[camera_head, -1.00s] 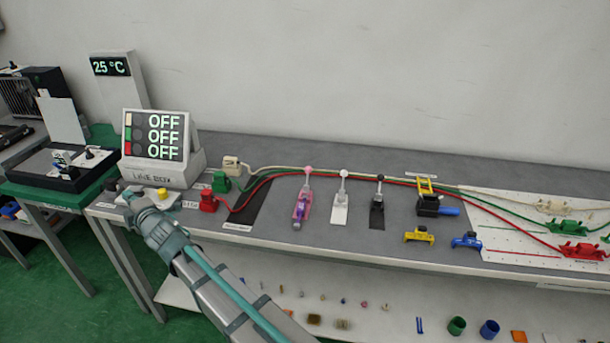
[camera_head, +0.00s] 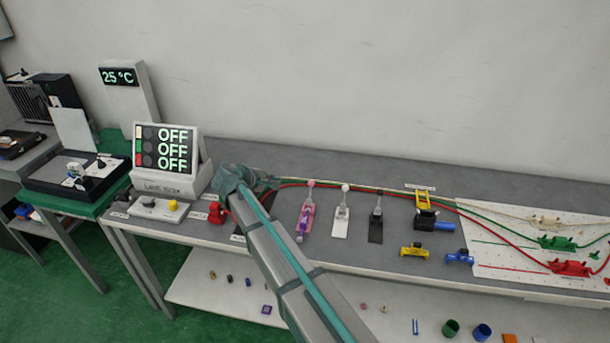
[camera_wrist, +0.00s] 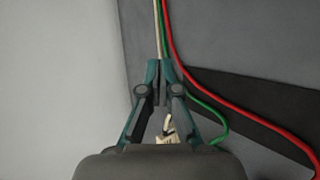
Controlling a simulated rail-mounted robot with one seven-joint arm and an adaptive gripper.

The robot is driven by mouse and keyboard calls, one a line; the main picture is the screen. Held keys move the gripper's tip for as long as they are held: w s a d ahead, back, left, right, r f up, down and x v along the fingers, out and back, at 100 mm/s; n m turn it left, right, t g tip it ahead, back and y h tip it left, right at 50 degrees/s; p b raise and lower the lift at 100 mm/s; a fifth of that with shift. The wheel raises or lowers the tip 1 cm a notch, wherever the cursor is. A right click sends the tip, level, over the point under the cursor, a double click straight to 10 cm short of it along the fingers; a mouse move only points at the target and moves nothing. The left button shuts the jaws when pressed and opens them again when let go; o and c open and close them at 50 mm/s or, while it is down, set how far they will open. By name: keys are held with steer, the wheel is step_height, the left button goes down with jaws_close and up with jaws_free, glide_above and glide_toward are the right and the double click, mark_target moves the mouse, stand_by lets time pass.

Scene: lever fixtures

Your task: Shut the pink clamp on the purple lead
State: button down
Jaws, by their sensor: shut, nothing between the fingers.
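The pink clamp (camera_head: 307,208) stands on the bench, first from the left in a row of three lever clamps, with its ball-tipped handle upright. A purple piece (camera_head: 303,225) lies at its front base; I cannot make out a separate purple lead. My gripper is left of the pink clamp, near the back of the bench, largely hidden by my arm in the head view. In the wrist view my gripper (camera_wrist: 159,72) is shut and empty, its tips over or close to the white and green cables. The pink clamp is not in the wrist view.
White and black clamps (camera_head: 341,212) (camera_head: 376,220) stand right of the pink one. Red cable (camera_wrist: 235,102), green cable (camera_wrist: 211,104) and a pale plug (camera_wrist: 168,134) lie near my gripper. The display box (camera_head: 165,160) is to its left.

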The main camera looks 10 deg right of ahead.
steer(key=shift+s+d+r+h, duration=0.1)
steer(key=shift+s+d+h, duration=0.2)
steer(key=shift+d, duration=0.2)
steer(key=shift+s+d+r+h, duration=0.1)
steer(key=shift+s+d+h, duration=0.15)
steer(key=shift+d, duration=0.2)
steer(key=shift+w, duration=0.1)
steer(key=p+x, duration=0.3)
steer(key=x, duration=0.6)
steer(key=shift+s+d+r+p, duration=0.2)
steer(key=shift+s+d+p, duration=0.3)
steer(key=shift+s+d+r+p, duration=0.15)
steer(key=shift+s+d+p, duration=0.3)
steer(key=shift+s+d, duration=0.1)
steer(key=shift+s+d+r, duration=0.1)
steer(key=shift+s+d, duration=0.15)
steer(key=shift+s, duration=0.15)
steer(key=shift+s, duration=0.1)
